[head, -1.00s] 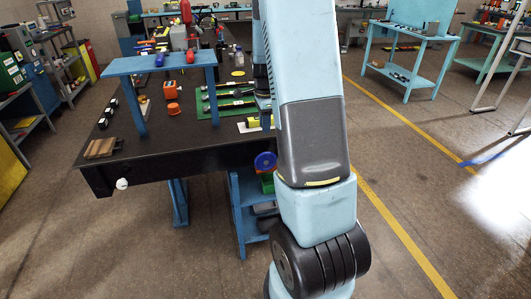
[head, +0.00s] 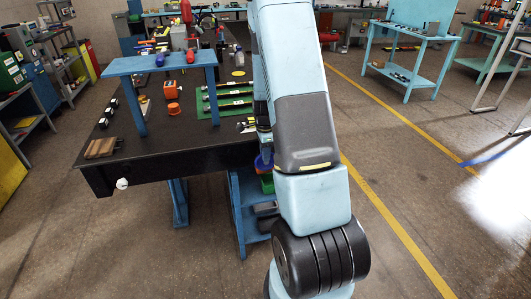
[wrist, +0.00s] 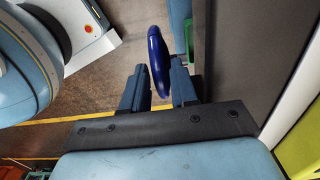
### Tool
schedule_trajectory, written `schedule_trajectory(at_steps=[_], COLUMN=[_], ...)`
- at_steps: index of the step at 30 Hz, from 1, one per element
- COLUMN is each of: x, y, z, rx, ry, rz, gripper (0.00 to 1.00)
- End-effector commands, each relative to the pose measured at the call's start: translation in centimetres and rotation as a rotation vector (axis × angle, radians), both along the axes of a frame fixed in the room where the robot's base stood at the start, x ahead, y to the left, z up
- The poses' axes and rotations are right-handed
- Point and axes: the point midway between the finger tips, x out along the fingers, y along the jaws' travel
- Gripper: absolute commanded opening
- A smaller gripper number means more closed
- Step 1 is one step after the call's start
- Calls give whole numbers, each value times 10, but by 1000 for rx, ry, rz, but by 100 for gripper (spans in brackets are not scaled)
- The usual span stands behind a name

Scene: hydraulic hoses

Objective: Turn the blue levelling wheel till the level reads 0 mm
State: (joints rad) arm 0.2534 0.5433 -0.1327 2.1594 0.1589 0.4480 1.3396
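The blue levelling wheel (wrist: 158,62) shows nearly edge-on in the wrist view. Its near rim lies between the two fingers of my gripper (wrist: 160,88). The fingers stand apart, with a visible gap on the left side of the rim; whether the right finger touches it I cannot tell. In the head view the wheel (head: 262,164) sits at the front right corner of the black table, partly hidden by my arm. A small yellow item on a white plate (head: 246,126) lies near that corner; it may be the level, but no reading is legible.
The black table (head: 190,162) carries a blue stand (head: 160,65), an orange block (head: 171,87) and a green mat with hoses. A green bin (head: 267,184) is below the wheel. Open floor lies right of my arm.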

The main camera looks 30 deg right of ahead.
Motion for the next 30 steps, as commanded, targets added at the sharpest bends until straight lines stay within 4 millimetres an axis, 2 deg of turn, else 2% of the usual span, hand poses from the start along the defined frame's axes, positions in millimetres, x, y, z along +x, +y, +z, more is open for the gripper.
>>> schedule_trajectory(at_steps=[7, 15, 30], x=[0, 0, -2], y=[0, -1, -6], z=[0, 0, -1], rx=[0, 0, 74], ry=[0, 0, -18], rz=[0, -1, -6], gripper=[27, 1, 0])
